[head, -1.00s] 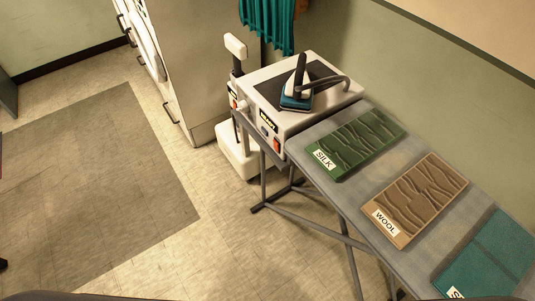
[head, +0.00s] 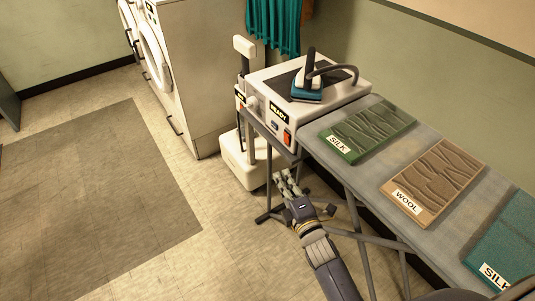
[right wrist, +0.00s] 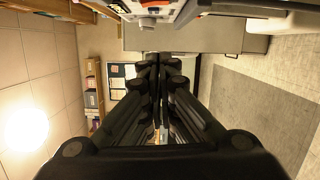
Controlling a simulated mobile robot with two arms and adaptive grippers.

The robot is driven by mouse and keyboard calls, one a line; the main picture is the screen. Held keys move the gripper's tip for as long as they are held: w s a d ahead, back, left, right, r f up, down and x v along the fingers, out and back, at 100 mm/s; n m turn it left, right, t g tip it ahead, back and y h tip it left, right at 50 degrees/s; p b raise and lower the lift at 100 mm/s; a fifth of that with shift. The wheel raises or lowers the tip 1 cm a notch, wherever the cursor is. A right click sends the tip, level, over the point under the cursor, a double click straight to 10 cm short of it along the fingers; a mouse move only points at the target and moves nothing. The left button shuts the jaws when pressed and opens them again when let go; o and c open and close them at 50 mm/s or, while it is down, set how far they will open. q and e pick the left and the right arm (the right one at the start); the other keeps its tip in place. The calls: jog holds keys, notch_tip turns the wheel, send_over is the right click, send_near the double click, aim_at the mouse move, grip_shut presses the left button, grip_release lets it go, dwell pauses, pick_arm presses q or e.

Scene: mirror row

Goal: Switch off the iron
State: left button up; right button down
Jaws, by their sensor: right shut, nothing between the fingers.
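The iron (head: 309,82), teal with a dark handle, rests on the dark top of a white base station (head: 322,98) at the far end of the ironing board. The station's front has a READY label (head: 278,111), a knob (head: 252,103) and a red-orange switch (head: 287,137). My right gripper (head: 284,180) is shut and empty, in front of and below the station's front, apart from it. My left gripper is not in view.
The grey ironing board (head: 370,170) carries a green SILK cloth (head: 366,130), a brown WOOL cloth (head: 436,180) and a teal SILK cloth (head: 508,240). A white upright stand (head: 240,165) is left of the station. White washers (head: 175,70) stand at the back. The floor at left is clear.

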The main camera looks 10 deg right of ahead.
aim_at(286, 139)
jog(key=w+d+r+p, duration=0.1)
jog(key=w+d, duration=0.1)
jog(key=w, duration=0.9)
jog(key=shift+w+d+r, duration=0.2)
jog(key=shift+w+r, duration=0.1)
jog(key=shift+r, duration=0.05)
dwell(0.4)
jog(key=shift+w+d+r, duration=0.1)
jog(key=shift+d+r, duration=0.15)
jog(key=shift+d, duration=0.1)
